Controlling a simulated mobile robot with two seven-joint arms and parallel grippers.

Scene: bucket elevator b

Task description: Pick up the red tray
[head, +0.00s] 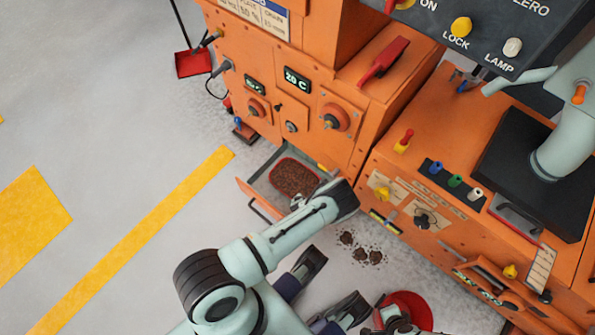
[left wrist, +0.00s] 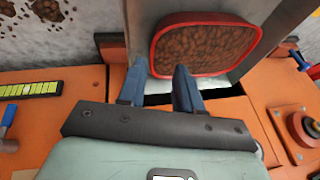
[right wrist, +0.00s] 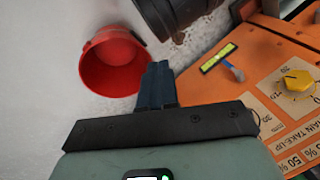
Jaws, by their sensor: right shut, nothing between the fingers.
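The red tray (head: 273,171) is filled with brown granular material and sits in the pulled-out drawer (head: 250,190) at the base of the orange machine. It also shows in the left wrist view (left wrist: 158,45). My left gripper (left wrist: 160,82) is open at the tray's near rim, its two blue fingers apart. I cannot tell whether the rim lies between them. In the head view my left arm partly covers the drawer's right side. My right gripper (right wrist: 157,80) is shut and empty, in front of a red bucket (right wrist: 105,65) and away from the tray.
The red bucket stands on the floor at the bottom of the head view (head: 425,308). Brown clumps (head: 362,255) lie spilled right of the drawer. An orange control console (head: 440,150) fills the right side. A red dustpan (head: 193,63) is at upper left. Floor on the left is clear.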

